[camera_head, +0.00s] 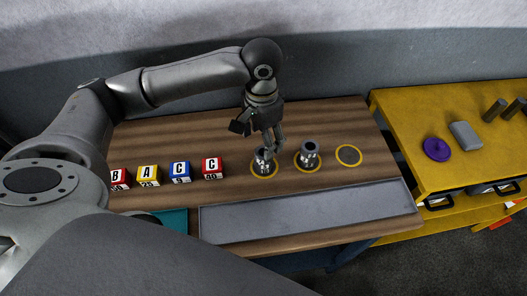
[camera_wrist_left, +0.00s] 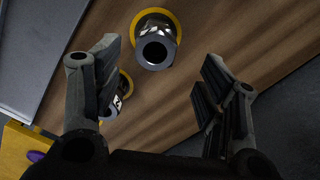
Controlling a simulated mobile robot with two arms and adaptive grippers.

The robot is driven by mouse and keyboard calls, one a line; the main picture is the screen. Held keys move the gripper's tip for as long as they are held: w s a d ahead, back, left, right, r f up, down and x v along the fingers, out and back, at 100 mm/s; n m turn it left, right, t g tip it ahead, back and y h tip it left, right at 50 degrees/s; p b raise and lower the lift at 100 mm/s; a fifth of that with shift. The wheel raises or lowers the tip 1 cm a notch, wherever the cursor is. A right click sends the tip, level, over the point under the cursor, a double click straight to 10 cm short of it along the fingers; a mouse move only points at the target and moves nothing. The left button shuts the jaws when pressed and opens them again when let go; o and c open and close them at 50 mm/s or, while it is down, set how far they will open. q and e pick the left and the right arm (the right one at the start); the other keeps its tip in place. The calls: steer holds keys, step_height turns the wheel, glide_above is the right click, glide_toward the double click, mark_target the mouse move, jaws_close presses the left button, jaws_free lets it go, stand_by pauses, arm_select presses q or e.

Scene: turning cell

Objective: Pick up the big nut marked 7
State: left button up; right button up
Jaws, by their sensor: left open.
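My left gripper (camera_head: 259,133) is open and points down above the left of two metallic nuts. This left nut (camera_head: 264,162) stands upright on a yellow ring and shows at the top of the left wrist view (camera_wrist_left: 155,47), ahead of the gap between my fingers. My fingers partly overlap it in the head view. The right nut (camera_head: 309,156) stands in its own ring; in the left wrist view it (camera_wrist_left: 113,108) is partly hidden behind the left finger. It has a white label with a dark character that I cannot read surely. My right gripper is out of view.
Lettered cubes (camera_head: 180,172) stand in a row at the left. An empty yellow ring (camera_head: 349,155) lies right of the nuts. A grey tray (camera_head: 310,213) lies along the front. A yellow cabinet (camera_head: 400,106) with a purple disc (camera_head: 436,149) stands at the right.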

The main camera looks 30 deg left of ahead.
arm_select(q)
steer(key=f, duration=0.1)
steer(key=f+p, duration=0.1)
steer(key=f, duration=0.2)
steer(key=shift+s+d+f, duration=0.15)
steer(key=shift+d+f, duration=0.1)
steer(key=shift+d, duration=0.05)
steer(key=shift+f, duration=0.3)
steer(key=shift+c, duration=0.5)
steer(key=c, duration=1.1)
steer(key=shift+c, duration=0.7)
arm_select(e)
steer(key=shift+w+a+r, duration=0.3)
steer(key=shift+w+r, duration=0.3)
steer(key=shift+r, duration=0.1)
arm_select(q)
steer(key=shift+r, duration=0.1)
